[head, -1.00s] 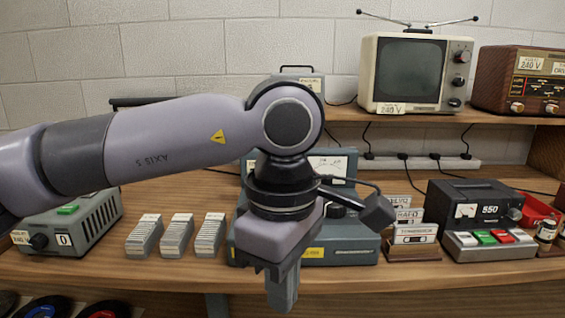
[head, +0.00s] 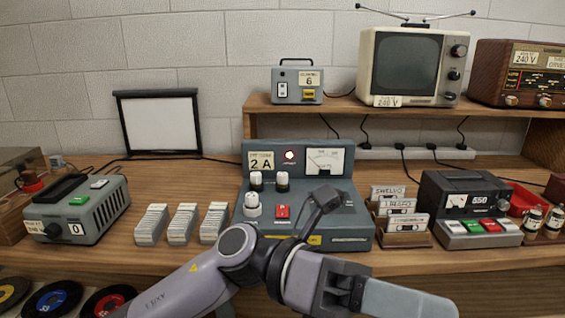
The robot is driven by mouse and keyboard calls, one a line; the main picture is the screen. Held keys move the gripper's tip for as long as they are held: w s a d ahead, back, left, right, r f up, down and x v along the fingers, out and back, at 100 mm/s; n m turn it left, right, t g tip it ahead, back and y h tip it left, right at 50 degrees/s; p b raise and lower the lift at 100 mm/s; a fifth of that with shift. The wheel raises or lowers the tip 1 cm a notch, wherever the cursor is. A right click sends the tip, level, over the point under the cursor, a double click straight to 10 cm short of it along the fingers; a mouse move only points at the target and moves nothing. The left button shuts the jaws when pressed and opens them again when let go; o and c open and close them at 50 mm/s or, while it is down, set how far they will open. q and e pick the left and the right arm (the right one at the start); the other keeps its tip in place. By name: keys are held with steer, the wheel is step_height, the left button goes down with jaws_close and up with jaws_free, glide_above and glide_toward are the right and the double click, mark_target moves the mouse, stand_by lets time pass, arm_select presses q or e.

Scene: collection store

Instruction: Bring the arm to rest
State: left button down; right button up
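My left arm comes in from the lower left and lies low across the front of the bench (head: 225,264). My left gripper (head: 405,298) points to the right at the bottom edge of the picture, in front of the blue-grey meter unit (head: 350,228). One pale finger shows side-on; the other finger is hidden, so I cannot tell whether the gripper is open or shut. Nothing is seen held in it. My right gripper is not in view.
Stacks of cards (head: 184,223) and a grey box (head: 78,210) stand left. A shelf holds a television (head: 408,65), a radio (head: 525,75) and a small grey box (head: 297,84). Records (head: 52,298) lie below the bench.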

arm_select(q)
steer(key=w+a+n+t+h+p, duration=0.1)
steer(key=w+a+n+t+h, duration=0.4)
steer(key=w+n+t+h, duration=0.7)
steer(key=w+a+f+n+t+y+p, duration=0.1)
steer(key=a+f+n+t+y, duration=0.25)
steer(key=n+t+y, duration=0.35)
steer(key=w+a+f+n+t+y, duration=0.1)
steer(key=a+f+n+t+y, duration=0.2)
steer(key=n, duration=0.6)
steer(key=w+a+f+n+t+y+p, duration=0.1)
steer(key=w+a+f+n+t+y, duration=0.15)
steer(key=f+n+t+y, duration=0.35)
steer(key=s+a+f+n+y, duration=0.3)
steer(key=a+f+n+y, duration=0.4)
steer(key=f+n, duration=0.45)
steer(key=s+a+f+n+g+y+p, duration=0.1)
steer(key=s+a+f+n+g, duration=0.1)
steer(key=s+a+f, duration=0.3)
steer(key=s+a+f+n+g+y, duration=0.2)
steer(key=s+a+f+g, duration=0.2)
steer(key=s+f, duration=0.4)
step_height(320, 180, down, 2)
steer(key=shift+s+a+f+n+g+p, duration=0.1)
steer(key=shift+s+a+n+g+p, duration=0.25)
steer(key=shift+a, duration=0.5)
steer(key=shift+w, duration=0.1)
